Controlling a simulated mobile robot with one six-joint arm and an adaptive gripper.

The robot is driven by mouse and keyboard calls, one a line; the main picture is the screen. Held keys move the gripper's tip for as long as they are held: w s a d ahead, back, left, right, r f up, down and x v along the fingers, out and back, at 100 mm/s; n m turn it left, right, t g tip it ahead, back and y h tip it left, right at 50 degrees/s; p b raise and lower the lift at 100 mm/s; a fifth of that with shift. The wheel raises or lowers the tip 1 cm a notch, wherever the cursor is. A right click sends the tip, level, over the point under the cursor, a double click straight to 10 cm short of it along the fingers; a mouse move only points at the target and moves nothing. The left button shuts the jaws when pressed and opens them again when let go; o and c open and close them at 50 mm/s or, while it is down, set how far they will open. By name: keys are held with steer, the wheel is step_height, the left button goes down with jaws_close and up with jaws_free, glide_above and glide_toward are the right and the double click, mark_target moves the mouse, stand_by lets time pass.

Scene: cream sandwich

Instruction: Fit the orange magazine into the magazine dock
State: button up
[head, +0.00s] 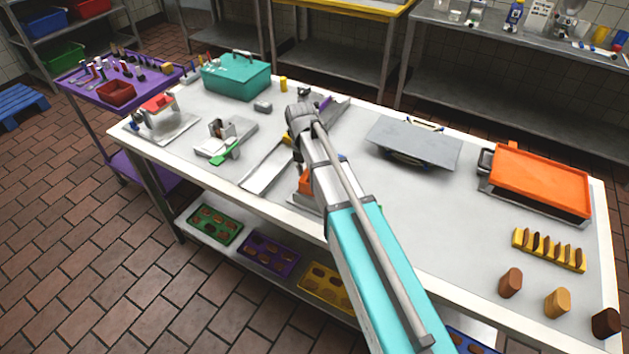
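A large orange tray-like block (541,180) sits in a grey frame at the right of the white table. A smaller orange part (305,182) shows beside my arm near the table's front edge, mostly covered by it. I cannot tell which of these is the magazine, and I cannot clearly make out the dock. My arm reaches across the middle of the table, with its far joint over a long metal tray. My gripper's fingers are hidden behind the arm, so their state and any contact do not show.
A teal box (235,76) and a red-topped device (160,107) stand at the left. A grey plate (414,141) lies right of my arm. A yellow rack (549,250) and several brown pieces occupy the right front. Coloured trays fill the lower shelf.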

jaws_close()
steer(key=shift+r, duration=0.2)
step_height(320, 180, up, 2)
steer(key=p, duration=0.2)
steer(key=shift+r+p, duration=0.15)
steer(key=shift+p, duration=0.15)
steer(key=s+d+r+p, duration=0.5)
steer(key=s+r+p, duration=0.6)
steer(key=s, duration=0.2)
steer(key=shift+d, duration=0.15)
steer(key=shift+f, duration=0.1)
stand_by(0.4)
